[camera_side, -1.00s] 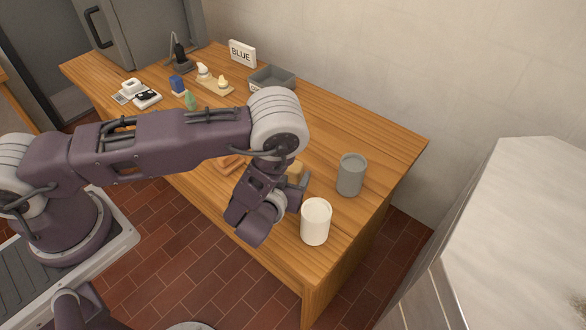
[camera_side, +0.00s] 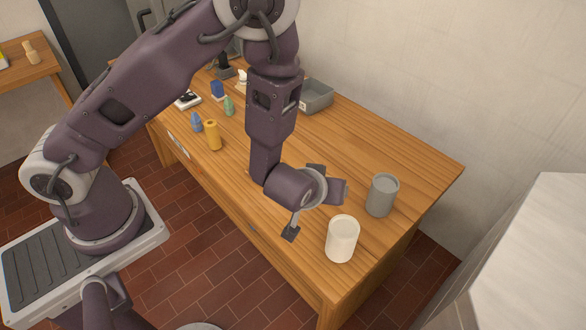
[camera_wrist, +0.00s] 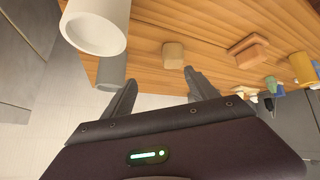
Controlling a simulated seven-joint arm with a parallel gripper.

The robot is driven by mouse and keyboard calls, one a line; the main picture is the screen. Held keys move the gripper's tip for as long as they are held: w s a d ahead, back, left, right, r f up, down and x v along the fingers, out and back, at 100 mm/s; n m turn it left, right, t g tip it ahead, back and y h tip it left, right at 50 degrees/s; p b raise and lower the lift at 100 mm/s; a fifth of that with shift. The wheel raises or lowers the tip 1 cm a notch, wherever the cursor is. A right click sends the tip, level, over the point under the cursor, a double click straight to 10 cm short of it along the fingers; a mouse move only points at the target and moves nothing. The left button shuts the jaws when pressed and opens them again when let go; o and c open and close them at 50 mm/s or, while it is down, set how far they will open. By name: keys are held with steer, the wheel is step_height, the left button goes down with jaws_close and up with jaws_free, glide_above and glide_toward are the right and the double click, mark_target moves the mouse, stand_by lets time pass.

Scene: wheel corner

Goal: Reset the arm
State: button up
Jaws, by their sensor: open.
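My gripper (camera_side: 316,203) hangs over the near part of the wooden table in the side view, left of the white cup. In the wrist view my gripper (camera_wrist: 160,80) shows two fingers spread apart with nothing between them. My arm is bent, with its elbow high at the top of the side view. The white cup (camera_side: 342,240) stands upright near the table's right end, with the grey cup (camera_side: 382,196) behind it. Both also show in the wrist view, the white cup (camera_wrist: 96,26) in front of the grey cup (camera_wrist: 111,70).
A tan block (camera_wrist: 173,54) and a flat wooden piece (camera_wrist: 248,50) lie on the table; my arm hides them in the side view. A yellow cylinder (camera_side: 214,136), blue cone (camera_side: 196,122) and green cone (camera_side: 228,106) stand further left. A grey bin (camera_side: 316,97) sits by the wall.

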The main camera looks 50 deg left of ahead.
steer(key=s+r+m+g+h, duration=0.1)
steer(key=s+r+m+h, duration=0.15)
steer(key=r, duration=0.85)
steer(key=s+r+m+h, duration=0.1)
steer(key=s+r+h, duration=0.25)
steer(key=r, duration=0.75)
steer(key=s+a+r+m+y, duration=0.1)
steer(key=s+a, duration=0.3)
steer(key=s, duration=0.4)
steer(key=s+a+r+m+g+y, duration=0.1)
steer(key=s+a+r+m, duration=0.1)
steer(key=s+a, duration=0.3)
steer(key=s+r, duration=0.1)
steer(key=s, duration=0.3)
steer(key=shift+s+r+y, duration=0.2)
steer(key=shift+r+y, duration=0.1)
steer(key=shift+r, duration=0.1)
